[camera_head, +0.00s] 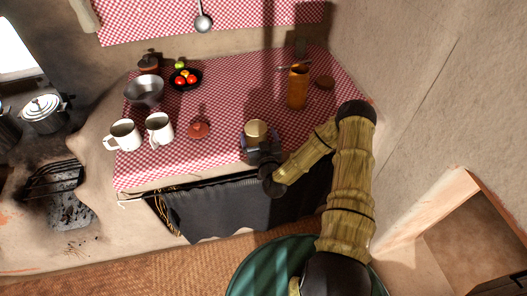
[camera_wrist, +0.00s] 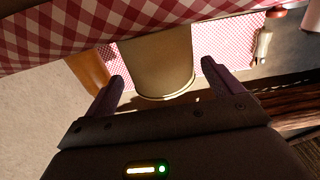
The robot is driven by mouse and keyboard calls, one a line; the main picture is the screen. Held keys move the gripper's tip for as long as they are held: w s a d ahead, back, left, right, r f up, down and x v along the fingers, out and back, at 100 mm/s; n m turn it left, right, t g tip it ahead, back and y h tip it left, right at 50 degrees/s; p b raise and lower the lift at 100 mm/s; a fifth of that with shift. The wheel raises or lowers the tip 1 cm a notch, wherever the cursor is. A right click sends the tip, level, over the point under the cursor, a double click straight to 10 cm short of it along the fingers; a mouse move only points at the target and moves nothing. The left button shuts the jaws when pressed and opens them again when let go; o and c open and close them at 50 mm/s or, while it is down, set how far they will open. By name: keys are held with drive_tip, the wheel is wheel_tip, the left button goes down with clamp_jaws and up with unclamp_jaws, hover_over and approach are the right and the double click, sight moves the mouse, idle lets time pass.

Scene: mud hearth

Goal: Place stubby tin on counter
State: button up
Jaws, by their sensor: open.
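The stubby tin (camera_head: 256,130) is a short tan cylinder at the front part of the counter, whose red-and-white checked cloth (camera_head: 225,100) covers its top. My gripper (camera_head: 262,148) is at the tin, at the counter's front edge. In the wrist view the tin (camera_wrist: 157,65) lies between the two open fingers (camera_wrist: 160,88), with a visible gap on each side at the tips. Whether the tin's base touches the cloth is hidden by my gripper in the head view.
An orange-brown jar (camera_head: 298,87) stands behind right. A dark curtain (camera_head: 225,208) hangs below the edge.

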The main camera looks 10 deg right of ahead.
drive_tip(key=s+b, duration=0.1)
drive_tip(key=s, duration=0.6)
drive_tip(key=shift+s, duration=0.35)
drive_tip(key=s+r+g, duration=1.5)
drive_tip(key=s+r, duration=0.1)
drive_tip(key=s, duration=0.1)
drive_tip(key=shift+s+r, duration=0.3)
drive_tip(key=shift+s, duration=0.05)
